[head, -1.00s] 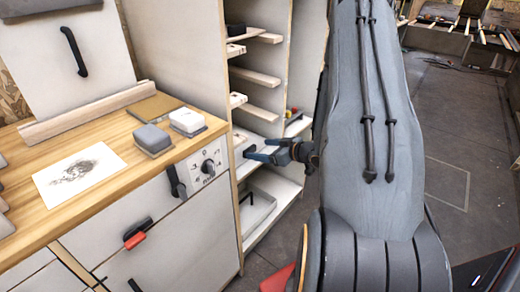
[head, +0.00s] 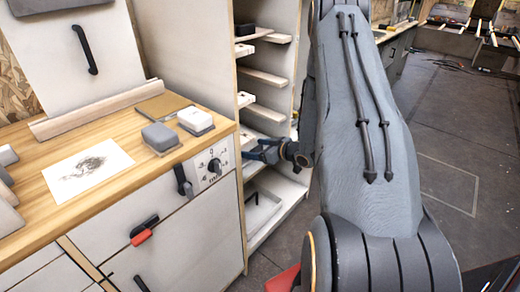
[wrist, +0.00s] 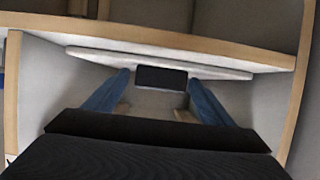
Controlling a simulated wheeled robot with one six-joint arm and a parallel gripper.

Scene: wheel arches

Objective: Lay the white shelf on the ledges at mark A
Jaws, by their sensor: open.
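The white shelf (wrist: 95,58) is a thin pale board seen nearly edge-on across the wrist view, inside a cabinet compartment. A black block (wrist: 162,77) stands at its middle, apparently its grip. My gripper (wrist: 160,80) is open, with one blue finger on each side of the block; contact cannot be told. In the head view my gripper (head: 258,152) reaches into the cabinet, below the side ledges, and the white shelf is hard to make out there. Pale wooden ledges (head: 263,78) stick out inside the cabinet. I cannot read which one bears mark A.
A wooden edge (wrist: 170,40) runs just beyond the shelf, and cabinet uprights (wrist: 12,90) flank my gripper closely. A black block (head: 244,29) sits on an upper ledge. A tray (head: 262,208) lies lower in the cabinet. The wooden counter (head: 110,190) stands at left.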

